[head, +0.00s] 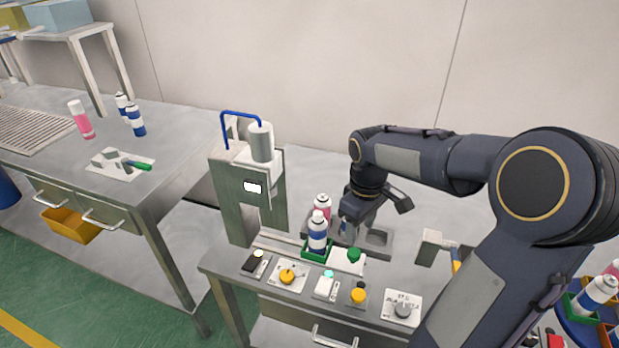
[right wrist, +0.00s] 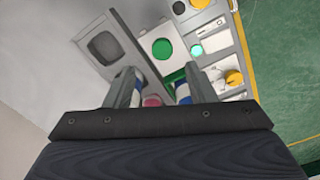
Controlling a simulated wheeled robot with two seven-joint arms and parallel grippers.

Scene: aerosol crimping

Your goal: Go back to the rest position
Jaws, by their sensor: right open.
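My right gripper (head: 374,208) is open above the small work table, just right of the spray cans in the head view. In the right wrist view its two fingers (right wrist: 158,78) stand apart with a gap between them. A blue-and-white can (head: 317,232) stands upright in a green holder (head: 308,255). A pink-and-white can (head: 322,203) stands just behind it, partly hidden. Pink (right wrist: 152,101) and blue-white parts show low between and beside the fingers; whether they touch cannot be told. My left gripper is not in view.
A crimping machine (head: 238,195) with a blue hose stands left of the cans. Buttons and knobs, including a green one (head: 354,255), line the table front. A bench (head: 180,140) with cans is at left. A round blue rack (head: 577,318) is at lower right.

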